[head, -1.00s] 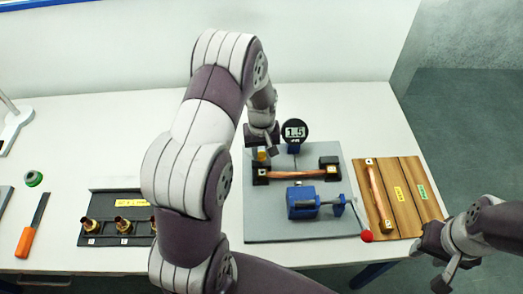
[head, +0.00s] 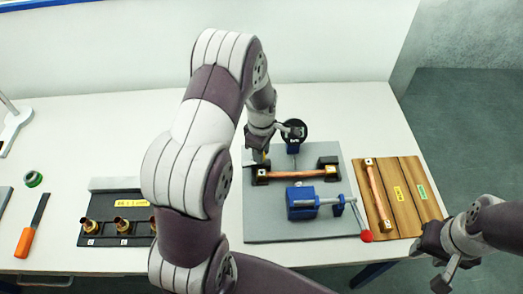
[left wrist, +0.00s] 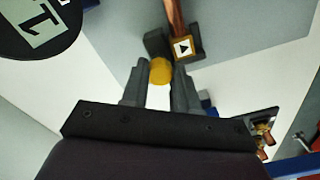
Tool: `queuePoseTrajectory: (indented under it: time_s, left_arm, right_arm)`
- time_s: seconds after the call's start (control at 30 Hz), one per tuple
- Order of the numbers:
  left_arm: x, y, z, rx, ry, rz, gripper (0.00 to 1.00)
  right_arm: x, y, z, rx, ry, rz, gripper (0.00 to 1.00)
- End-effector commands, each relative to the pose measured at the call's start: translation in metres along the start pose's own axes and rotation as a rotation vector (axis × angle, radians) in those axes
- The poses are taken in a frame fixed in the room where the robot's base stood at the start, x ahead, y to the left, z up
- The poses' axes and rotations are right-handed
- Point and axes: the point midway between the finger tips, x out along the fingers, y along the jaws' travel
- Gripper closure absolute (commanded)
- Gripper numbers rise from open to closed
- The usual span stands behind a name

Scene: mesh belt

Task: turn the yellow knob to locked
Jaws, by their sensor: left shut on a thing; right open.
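The yellow knob (left wrist: 160,71) sits between the fingertips of my left gripper (left wrist: 159,84) in the left wrist view, beside the end block of a copper pipe (left wrist: 174,18). The block has a black arrow mark on a pale square. In the head view my left gripper (head: 258,158) is at the left end of the pipe fixture (head: 290,174) and covers most of the knob. My left gripper is shut on the knob. Which position the knob is in I cannot tell. My right gripper (head: 432,263) is open and empty off the table's front right.
A round display (head: 294,131) stands behind the fixture, partly covered by my left wrist. A blue vise (head: 303,201) with a red-ended handle is in front. A wooden board (head: 405,190) with another pipe lies right. A dark fittings tray (head: 105,238) and orange-handled tool (head: 25,241) lie left.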

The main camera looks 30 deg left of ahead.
Motion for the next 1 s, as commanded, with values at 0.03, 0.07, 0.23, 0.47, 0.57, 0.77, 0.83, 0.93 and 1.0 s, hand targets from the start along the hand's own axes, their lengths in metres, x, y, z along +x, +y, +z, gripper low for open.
queuePoseTrajectory:
  time_s: [0.03,0.07,0.23,0.47,0.57,0.77,0.83,0.93,1.0]
  left_arm:
    - [-0.0031,0.0034,-0.0014,-0.04,0.003,0.011,1.0]
    - [-0.0031,0.0034,-0.0014,-0.068,0.003,0.011,1.0]
    - [-0.0032,0.0035,-0.0015,-0.23,0.002,0.011,1.0]
    - [-0.0033,0.0034,-0.0015,-0.448,0.001,0.011,1.0]
    - [-0.0033,0.0034,-0.0015,-0.543,0.0,0.011,1.0]
    - [-0.0033,0.0033,-0.0015,-0.733,-0.001,0.011,1.0]
    - [-0.0033,0.0033,-0.0015,-0.8,-0.001,0.011,1.0]
    - [-0.0033,0.0032,-0.0015,-0.893,-0.002,0.011,1.0]
    - [-0.0033,0.0032,-0.0015,-0.956,-0.002,0.011,1.0]
  right_arm:
    - [-0.0005,0.0,0.0,0.0,0.0,0.0,0.57]
    - [-0.0005,0.0,0.0,0.0,0.0,0.0,0.57]
    - [-0.0006,0.0,-0.0001,0.0,0.0,0.0,0.57]
    - [-0.0007,0.0,-0.0001,0.0,0.0,0.0,0.57]
    - [-0.0007,0.0,-0.0001,0.0,0.0,0.0,0.57]
    - [-0.0007,0.0,-0.0001,0.0,0.0,0.0,0.57]
    - [-0.0007,0.0,-0.0001,0.0,0.0,0.0,0.57]
    - [-0.0008,0.0,-0.0001,0.0,0.0,0.0,0.57]
    - [-0.0008,0.0,-0.0001,0.0,0.0,0.0,0.57]
